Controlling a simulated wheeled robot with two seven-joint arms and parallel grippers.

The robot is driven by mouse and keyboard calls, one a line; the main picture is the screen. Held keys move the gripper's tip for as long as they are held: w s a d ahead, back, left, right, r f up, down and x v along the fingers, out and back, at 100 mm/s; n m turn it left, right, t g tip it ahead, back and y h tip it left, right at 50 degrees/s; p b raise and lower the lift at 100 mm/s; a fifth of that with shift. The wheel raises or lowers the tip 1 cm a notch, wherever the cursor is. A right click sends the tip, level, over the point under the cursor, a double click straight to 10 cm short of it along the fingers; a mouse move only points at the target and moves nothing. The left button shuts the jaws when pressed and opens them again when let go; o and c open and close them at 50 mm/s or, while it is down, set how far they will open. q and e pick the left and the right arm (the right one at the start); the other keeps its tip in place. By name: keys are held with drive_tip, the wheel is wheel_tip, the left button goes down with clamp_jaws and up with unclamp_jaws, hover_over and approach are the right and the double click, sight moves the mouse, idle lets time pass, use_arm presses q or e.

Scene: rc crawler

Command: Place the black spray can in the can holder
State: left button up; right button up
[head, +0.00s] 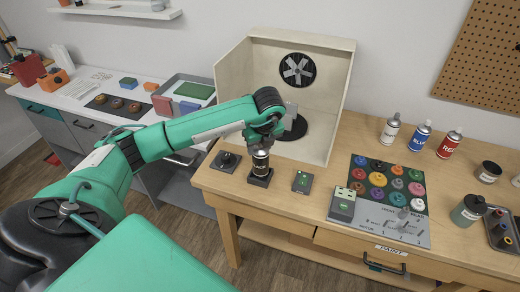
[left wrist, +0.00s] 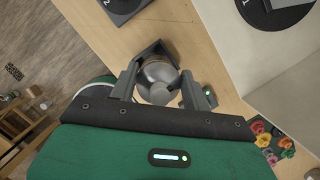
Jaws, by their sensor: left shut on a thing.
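The black spray can (head: 260,161) is upright at the front left of the wooden workbench, under my left gripper (head: 262,146). My left gripper is shut on its upper part. The dark square can holder (head: 260,178) is directly below, and the can's lower end meets or sits inside it; I cannot tell if it rests on the bottom. In the left wrist view the can's silver domed top (left wrist: 159,78) lies between the two fingers (left wrist: 160,88), with a dark corner of the holder (left wrist: 152,49) behind it. My right gripper is not in view.
The spray booth (head: 335,100) is behind.

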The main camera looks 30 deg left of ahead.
use_arm(q)
wheel_tip(320, 180, down, 2)
drive_tip(key=shift+f+p, duration=0.1)
drive_tip(key=shift+p, duration=0.2)
drive_tip(key=shift+f, duration=0.35)
drive_tip(key=o, duration=1.4)
